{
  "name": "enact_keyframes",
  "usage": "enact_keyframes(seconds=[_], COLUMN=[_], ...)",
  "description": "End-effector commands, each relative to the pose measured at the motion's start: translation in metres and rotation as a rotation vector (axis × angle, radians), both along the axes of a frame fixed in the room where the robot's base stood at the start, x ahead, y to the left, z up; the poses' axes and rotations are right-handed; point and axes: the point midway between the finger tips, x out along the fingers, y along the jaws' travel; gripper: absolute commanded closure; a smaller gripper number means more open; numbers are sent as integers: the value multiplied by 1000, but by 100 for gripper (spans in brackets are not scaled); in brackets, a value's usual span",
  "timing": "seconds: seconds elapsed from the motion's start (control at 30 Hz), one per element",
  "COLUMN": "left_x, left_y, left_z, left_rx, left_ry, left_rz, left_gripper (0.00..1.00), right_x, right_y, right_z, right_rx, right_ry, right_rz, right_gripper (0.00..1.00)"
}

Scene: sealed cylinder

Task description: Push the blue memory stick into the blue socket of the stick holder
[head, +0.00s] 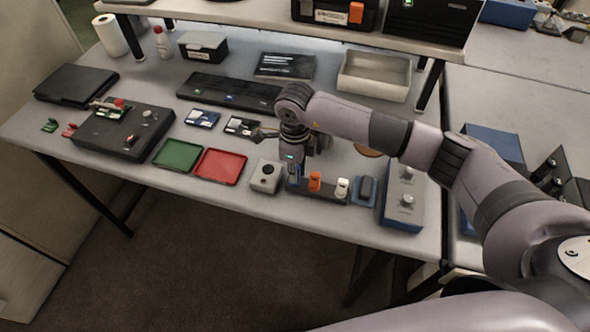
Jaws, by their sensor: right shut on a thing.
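The dark stick holder (328,194) lies near the table's front edge, right of the middle. An orange stick (315,181) and a white stick (342,187) stand upright in it. My right gripper (294,163) points down over the holder's left end and is shut on the blue memory stick (295,173). The stick is mostly hidden by the fingers. The blue socket is hidden beneath, and I cannot tell how deep the stick sits. My left gripper is not in view.
A grey box with a round dark button (266,176) stands just left of the holder. A small blue tray (361,198) and a blue box with knobs (401,204) stand to its right. Red (220,166) and green (178,154) trays lie further left.

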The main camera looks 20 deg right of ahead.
Motion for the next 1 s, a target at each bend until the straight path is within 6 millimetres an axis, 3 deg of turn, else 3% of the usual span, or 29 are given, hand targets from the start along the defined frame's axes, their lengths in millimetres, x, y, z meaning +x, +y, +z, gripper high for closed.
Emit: enact_keyframes(seconds=[1.0], left_x=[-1], left_y=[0], left_z=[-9], left_rx=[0], left_ry=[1], left_rz=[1], left_gripper=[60], right_x=[0], right_y=[0], right_z=[-1], right_rx=[0], right_ry=[0], right_rz=[0], right_gripper=[100])
